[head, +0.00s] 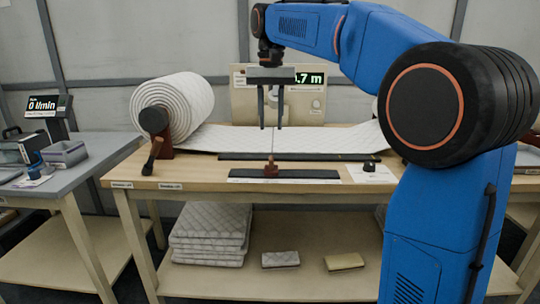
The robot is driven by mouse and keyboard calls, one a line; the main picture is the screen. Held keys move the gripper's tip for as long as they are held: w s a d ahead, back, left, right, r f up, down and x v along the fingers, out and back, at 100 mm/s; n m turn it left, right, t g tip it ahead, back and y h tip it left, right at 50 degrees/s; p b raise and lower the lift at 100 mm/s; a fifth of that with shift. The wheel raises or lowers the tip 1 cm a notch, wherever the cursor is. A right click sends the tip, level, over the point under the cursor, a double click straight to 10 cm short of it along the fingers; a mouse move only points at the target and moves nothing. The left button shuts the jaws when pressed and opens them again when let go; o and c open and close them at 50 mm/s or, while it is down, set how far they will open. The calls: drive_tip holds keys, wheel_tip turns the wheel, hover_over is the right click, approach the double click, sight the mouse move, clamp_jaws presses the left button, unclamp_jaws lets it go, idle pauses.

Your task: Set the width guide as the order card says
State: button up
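The width guide seems to be the small red-brown block (271,166) standing on a dark rail (300,173) at the table's front edge. A thin upright line rises behind the block toward my gripper. A pale strip, perhaps a scale with marks too small to read, runs along the rail's front. A white card (378,176) with a small black knob on it lies right of the rail; its text is unreadable, and I cannot tell if it is the order card. My gripper (271,126) points down above and behind the block, fingers apart, with nothing clearly held.
A roll of white quilted wadding (180,100) sits at the left, its sheet (320,138) spread across the table (210,170). A beige machine reading ".7 m", partly covered, stands behind. A dark bar crosses the sheet's front. Folded wadding (210,235) lies on the lower shelf.

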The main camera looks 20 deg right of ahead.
sight(272, 157)
wheel_tip(272, 157, down, 11)
drive_tip(key=shift+d+f, duration=0.1)
idle(0.3)
clamp_jaws()
